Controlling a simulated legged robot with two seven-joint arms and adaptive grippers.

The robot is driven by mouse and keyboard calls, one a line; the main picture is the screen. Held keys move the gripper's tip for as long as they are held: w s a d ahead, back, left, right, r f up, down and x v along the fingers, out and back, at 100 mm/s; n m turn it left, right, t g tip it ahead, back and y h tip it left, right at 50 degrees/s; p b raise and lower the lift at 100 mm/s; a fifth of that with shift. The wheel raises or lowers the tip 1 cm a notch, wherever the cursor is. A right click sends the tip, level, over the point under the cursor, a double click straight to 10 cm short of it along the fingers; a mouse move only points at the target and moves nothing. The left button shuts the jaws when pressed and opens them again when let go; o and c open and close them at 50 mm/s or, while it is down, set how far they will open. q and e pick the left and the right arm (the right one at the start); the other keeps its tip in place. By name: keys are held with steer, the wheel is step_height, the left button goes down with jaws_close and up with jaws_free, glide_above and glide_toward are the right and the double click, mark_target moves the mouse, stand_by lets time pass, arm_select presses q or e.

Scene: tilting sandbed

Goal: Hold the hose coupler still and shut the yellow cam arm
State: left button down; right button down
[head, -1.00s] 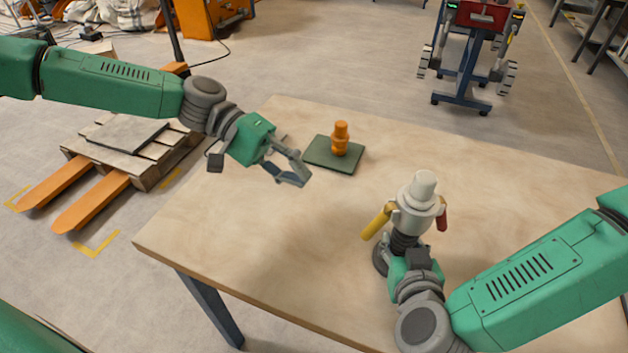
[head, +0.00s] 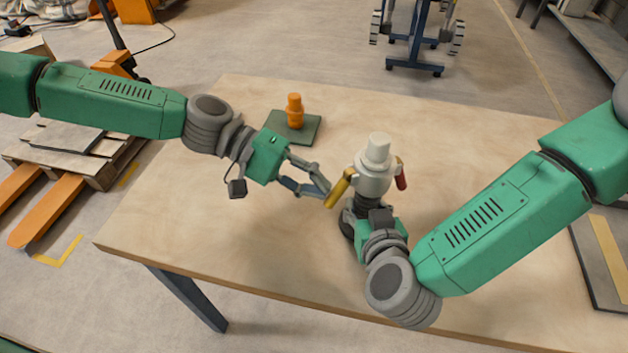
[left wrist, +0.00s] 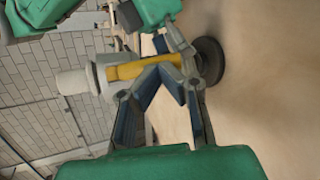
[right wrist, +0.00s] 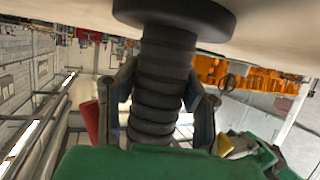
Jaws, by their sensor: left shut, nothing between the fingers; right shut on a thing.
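The hose coupler (head: 374,172) is a pale grey fitting with a white cap, standing upright on a black ribbed hose (right wrist: 160,88) above a dark round base (right wrist: 185,12). Its yellow cam arm (head: 339,187) slants out and down on the left; its red cam arm (head: 401,178) is on the right. My left gripper (head: 327,190) is shut and empty, its fingertips right by the yellow arm. In the left wrist view the yellow arm (left wrist: 135,66) lies just beyond the tips; I cannot tell if they touch. My right gripper (right wrist: 172,80) is shut around the ribbed hose below the coupler.
An orange fitting (head: 295,108) stands on a dark green pad (head: 308,133) at the back of the wooden table (head: 230,260). The table is clear at the front left and at the right behind my right arm.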

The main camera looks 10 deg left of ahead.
arm_select(q)
steer(key=shift+w+d+f, duration=0.1)
steer(key=shift+d+f, duration=0.45)
steer(key=shift+d, duration=0.15)
arm_select(e)
steer(key=shift+a, duration=0.1)
arm_select(q)
steer(key=shift+r, duration=0.15)
steer(key=shift+r, duration=0.75)
steer(key=a+f+v, duration=0.1)
steer(key=f+v, duration=0.1)
steer(key=v, duration=1.2)
steer(key=shift+d+f, duration=0.1)
arm_select(e)
steer(key=c, duration=1)
jaws_free()
